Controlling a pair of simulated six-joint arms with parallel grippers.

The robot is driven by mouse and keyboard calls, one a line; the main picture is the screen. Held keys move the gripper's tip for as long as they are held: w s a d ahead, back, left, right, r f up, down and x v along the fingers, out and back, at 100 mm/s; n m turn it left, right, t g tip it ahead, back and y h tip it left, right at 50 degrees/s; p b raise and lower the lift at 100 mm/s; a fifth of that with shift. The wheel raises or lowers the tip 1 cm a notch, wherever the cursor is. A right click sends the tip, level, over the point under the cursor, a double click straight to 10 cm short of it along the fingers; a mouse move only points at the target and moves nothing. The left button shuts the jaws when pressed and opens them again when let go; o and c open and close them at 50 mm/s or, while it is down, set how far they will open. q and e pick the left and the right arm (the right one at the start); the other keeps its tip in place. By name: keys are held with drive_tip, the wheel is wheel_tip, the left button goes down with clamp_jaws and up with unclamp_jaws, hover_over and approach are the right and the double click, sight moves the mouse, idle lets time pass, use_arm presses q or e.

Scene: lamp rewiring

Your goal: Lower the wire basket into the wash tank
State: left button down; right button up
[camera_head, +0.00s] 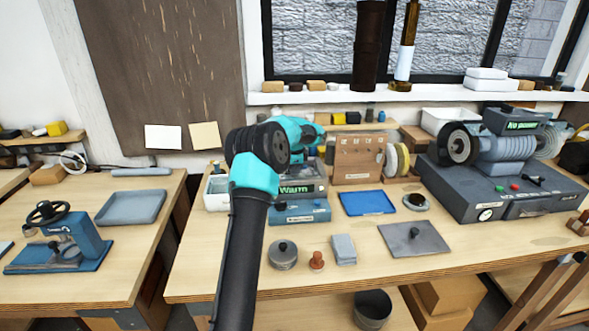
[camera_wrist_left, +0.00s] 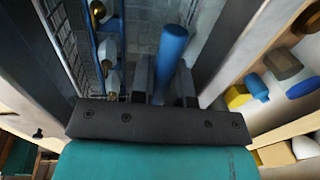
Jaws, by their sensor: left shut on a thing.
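My left arm reaches up the middle of the head view, and its wrist hides its own fingertips there. In the left wrist view my left gripper (camera_wrist_left: 162,88) is shut on an upright blue handle (camera_wrist_left: 173,50). Beside it on the left is the wire basket (camera_wrist_left: 62,35), with grey mesh and a blue rim bar; brass-coloured parts (camera_wrist_left: 112,82) show by it. The wash tank (camera_head: 303,188), with a green "Warm" display, stands on the bench, partly hidden behind my arm. I cannot tell how high the basket is over the tank. My right gripper is not in view.
A brown pegboard stand (camera_head: 358,158) and a blue tray (camera_head: 367,203) are right of the tank. A white bin (camera_head: 217,190) is left of it. A grinder-like machine (camera_head: 500,165) fills the right. A lidded pot (camera_head: 283,254) stands in front; the bench's front edge is mostly clear.

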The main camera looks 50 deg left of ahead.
use_arm(q)
drive_tip(key=shift+f, duration=0.15)
idle(0.3)
drive_tip(key=c, duration=1)
unclamp_jaws()
drive_tip(key=r, duration=0.5)
drive_tip(key=s+d+r, duration=0.1)
drive_tip(key=r, duration=0.5)
drive_tip(key=d+r, duration=0.1)
drive_tip(key=r, duration=0.5)
drive_tip(key=shift+s+d+r, duration=0.1)
drive_tip(key=shift+s+d, duration=0.05)
drive_tip(key=shift+s, duration=0.2)
drive_tip(key=f, duration=0.5)
drive_tip(key=w+a+f, duration=0.1)
drive_tip(key=f, duration=0.4)
drive_tip(key=a+f, duration=0.1)
drive_tip(key=f, duration=0.5)
drive_tip(key=shift+w+a, duration=0.1)
drive_tip(key=shift+w, duration=0.2)
drive_tip(key=shift+r, duration=0.1)
